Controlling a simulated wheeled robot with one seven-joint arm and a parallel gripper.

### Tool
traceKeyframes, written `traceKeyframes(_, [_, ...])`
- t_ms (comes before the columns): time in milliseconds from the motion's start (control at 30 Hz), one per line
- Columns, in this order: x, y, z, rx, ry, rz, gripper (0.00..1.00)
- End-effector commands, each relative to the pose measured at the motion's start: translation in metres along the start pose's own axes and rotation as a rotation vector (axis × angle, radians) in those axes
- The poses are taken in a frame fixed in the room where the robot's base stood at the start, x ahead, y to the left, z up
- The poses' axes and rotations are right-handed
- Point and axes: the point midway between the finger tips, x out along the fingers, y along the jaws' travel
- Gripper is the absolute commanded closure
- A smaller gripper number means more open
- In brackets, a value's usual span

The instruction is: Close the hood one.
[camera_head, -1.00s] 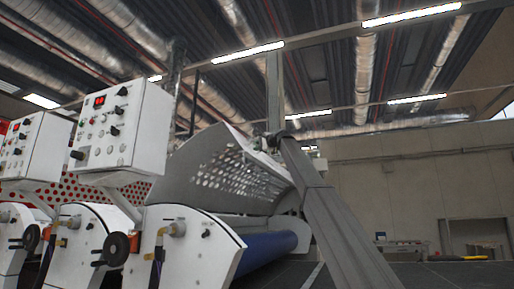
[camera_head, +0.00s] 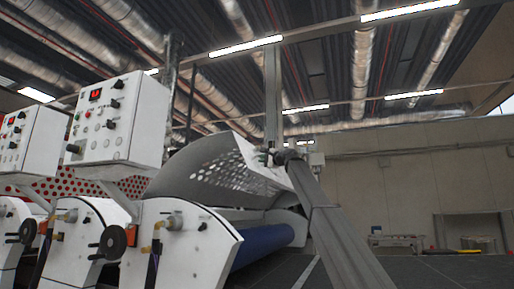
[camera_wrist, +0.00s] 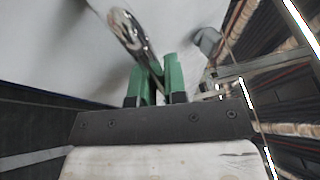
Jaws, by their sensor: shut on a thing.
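The hood (camera_head: 185,174) is a grey curved cover with a perforated front panel, on the nearest roller machine. It is raised at an angle above the blue roller (camera_head: 262,243). My gripper (camera_head: 272,156) is at the hood's upper right edge, small and partly hidden by my arm. In the wrist view, the green fingers of my gripper (camera_wrist: 157,82) are shut on a shiny metal handle (camera_wrist: 130,34). The pale surface of the hood (camera_wrist: 60,45) fills the upper left of that view.
A white control box (camera_head: 118,120) stands left of the hood, with a second control box (camera_head: 24,143) beyond it. The machine's white end housing (camera_head: 185,245) is below the hood. Dark floor lies open at the right, with a cart (camera_head: 396,241) near the far wall.

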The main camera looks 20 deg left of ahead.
Motion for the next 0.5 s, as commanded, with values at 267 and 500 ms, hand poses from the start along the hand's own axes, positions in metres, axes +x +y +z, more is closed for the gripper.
traceKeyframes(267, [-0.039,0.097,-0.012,0.062,0.0,-0.137,1.0])
traceKeyframes(500, [-0.054,0.166,-0.02,0.079,-0.001,-0.184,1.0])
